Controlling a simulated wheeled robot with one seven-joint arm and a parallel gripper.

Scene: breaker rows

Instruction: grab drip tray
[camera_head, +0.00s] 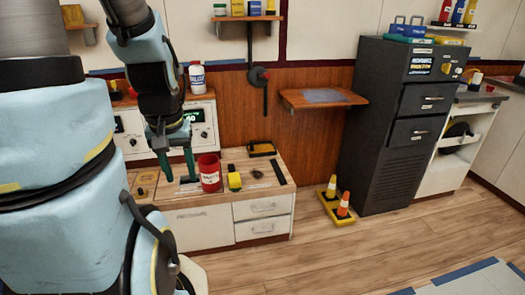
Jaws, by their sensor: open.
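My gripper (178,167) is open, with its two dark green fingers pointing down over the left part of a wooden-topped bench (220,171). A small dark flat thing (189,181) lies by the fingertips, partly hidden by them. I cannot tell whether they touch it. A black shallow tray-like thing (262,149) with a yellowish inside lies at the back of the bench, right of my gripper. I cannot tell for sure which of these is the drip tray.
A red can (209,173) stands close right of my gripper. A yellow thing (234,181), a small dark thing (256,173) and a black bar (277,173) lie farther right. White panels with dials (200,125) stand behind.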

